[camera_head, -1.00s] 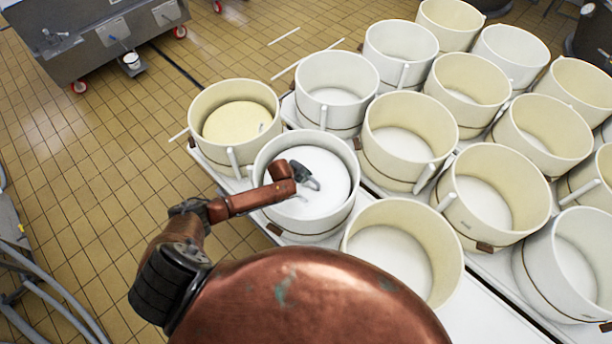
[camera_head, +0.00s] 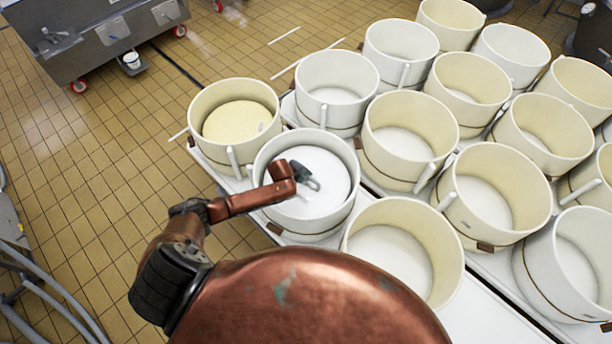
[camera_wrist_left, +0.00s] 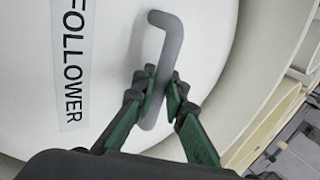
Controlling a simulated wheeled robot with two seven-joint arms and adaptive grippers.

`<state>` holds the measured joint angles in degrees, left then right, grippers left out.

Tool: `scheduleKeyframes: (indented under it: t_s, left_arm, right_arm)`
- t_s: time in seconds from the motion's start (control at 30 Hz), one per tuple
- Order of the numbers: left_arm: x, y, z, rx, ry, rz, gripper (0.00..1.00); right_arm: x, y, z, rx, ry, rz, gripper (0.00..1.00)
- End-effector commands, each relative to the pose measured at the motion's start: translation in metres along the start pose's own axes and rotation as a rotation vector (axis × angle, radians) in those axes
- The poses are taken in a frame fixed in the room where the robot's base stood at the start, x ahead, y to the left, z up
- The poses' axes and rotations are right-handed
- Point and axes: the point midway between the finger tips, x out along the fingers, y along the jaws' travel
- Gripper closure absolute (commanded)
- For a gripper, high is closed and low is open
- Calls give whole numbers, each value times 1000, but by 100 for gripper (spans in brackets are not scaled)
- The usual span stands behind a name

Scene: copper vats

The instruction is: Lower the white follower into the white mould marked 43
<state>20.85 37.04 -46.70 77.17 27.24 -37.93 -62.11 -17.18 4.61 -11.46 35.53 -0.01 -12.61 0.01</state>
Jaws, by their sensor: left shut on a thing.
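The white follower (camera_head: 322,195) is a round disc lying inside a white mould (camera_head: 346,213), in the near left part of the group in the head view. In the left wrist view the follower (camera_wrist_left: 110,50) has a label reading FOLLOWER and a grey bent handle (camera_wrist_left: 168,42). My left gripper (camera_head: 308,180) is over the disc, and in the left wrist view my left gripper (camera_wrist_left: 162,95) is shut on that handle. The disc is below the mould's rim; I cannot tell whether it touches the bottom. No number 43 is legible. My right gripper is not in view.
A cream mould (camera_head: 208,155) with a yellowish disc stands behind left. Several empty white and cream moulds, such as one nearby (camera_head: 451,245), crowd the white table (camera_head: 482,315) to the right. Tiled floor (camera_head: 95,180) lies open at left.

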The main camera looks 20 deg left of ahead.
Motion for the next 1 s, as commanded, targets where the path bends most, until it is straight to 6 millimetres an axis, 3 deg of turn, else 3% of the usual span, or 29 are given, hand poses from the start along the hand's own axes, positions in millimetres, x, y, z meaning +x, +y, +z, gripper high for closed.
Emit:
scheduleKeyframes:
  t_s: [0.97, 1.0]
  left_arm:
    - [6, 0, 0, 1, 1, -8, 100]
    - [6, 0, 0, 1, 1, -8, 88]
  right_arm:
    - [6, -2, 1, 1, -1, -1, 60]
    - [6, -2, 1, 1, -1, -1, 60]
